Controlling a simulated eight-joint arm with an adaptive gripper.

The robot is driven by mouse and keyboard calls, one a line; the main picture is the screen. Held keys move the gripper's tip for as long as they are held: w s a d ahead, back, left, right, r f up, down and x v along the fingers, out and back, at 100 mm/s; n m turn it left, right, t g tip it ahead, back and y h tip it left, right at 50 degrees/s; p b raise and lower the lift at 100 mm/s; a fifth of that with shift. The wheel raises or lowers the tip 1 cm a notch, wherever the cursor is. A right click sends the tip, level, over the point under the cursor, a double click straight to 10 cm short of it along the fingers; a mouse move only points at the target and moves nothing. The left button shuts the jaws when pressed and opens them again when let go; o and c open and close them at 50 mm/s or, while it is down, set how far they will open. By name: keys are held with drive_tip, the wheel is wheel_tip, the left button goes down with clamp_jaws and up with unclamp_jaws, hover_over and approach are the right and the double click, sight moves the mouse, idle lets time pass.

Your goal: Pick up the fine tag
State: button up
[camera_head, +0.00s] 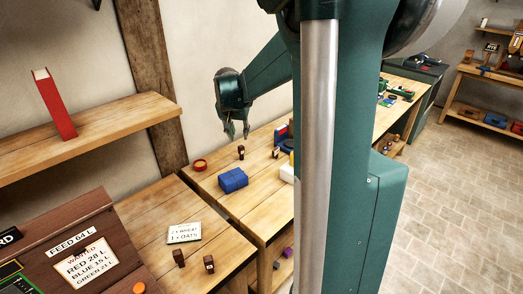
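My gripper (238,134) points down over the far wooden table, its two fingers apart with nothing visible between them. A small dark brown block with a pale mark (241,152) stands on the table just below the fingertips, apparently apart from them. A similar dark block (276,153) stands a little to the right. Two more dark blocks, one on the left (179,258) and one on the right (209,264), stand on the nearer table. Their markings are too small to read, so I cannot tell which is the fine tag.
A blue box (233,180) and a red round thing (199,165) are on the far table. A card (184,233) lies on the near table. A wall shelf (95,137) holds a red book (54,103). My arm hides much of the table's right side.

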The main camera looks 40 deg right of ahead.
drive_tip(key=w+d+f+m+g, duration=0.1)
drive_tip(key=d+f, duration=0.2)
drive_tip(key=d, duration=0.3)
drive_tip(key=w+d+f+m, duration=0.1)
drive_tip(key=d+f, duration=0.3)
drive_tip(key=d, duration=0.1)
drive_tip(key=m+g+b, duration=0.1)
drive_tip(key=m+b, duration=0.1)
drive_tip(key=m, duration=0.1)
approach(276, 149)
drive_tip(key=shift+w+d+f+h, duration=0.1)
drive_tip(key=shift+d+f+h, duration=0.05)
drive_tip(key=shift+f, duration=0.45)
drive_tip(key=shift+d+f+h, duration=0.1)
drive_tip(key=shift+f+h, duration=0.05)
drive_tip(key=shift+f, duration=0.45)
drive_tip(key=shift+f, duration=0.1)
drive_tip(key=shift+x, duration=1.2)
drive_tip(key=shift+b+x, duration=0.6)
drive_tip(key=shift+x, duration=2)
drive_tip(key=shift+w, duration=0.1)
drive_tip(key=c, duration=0.7)
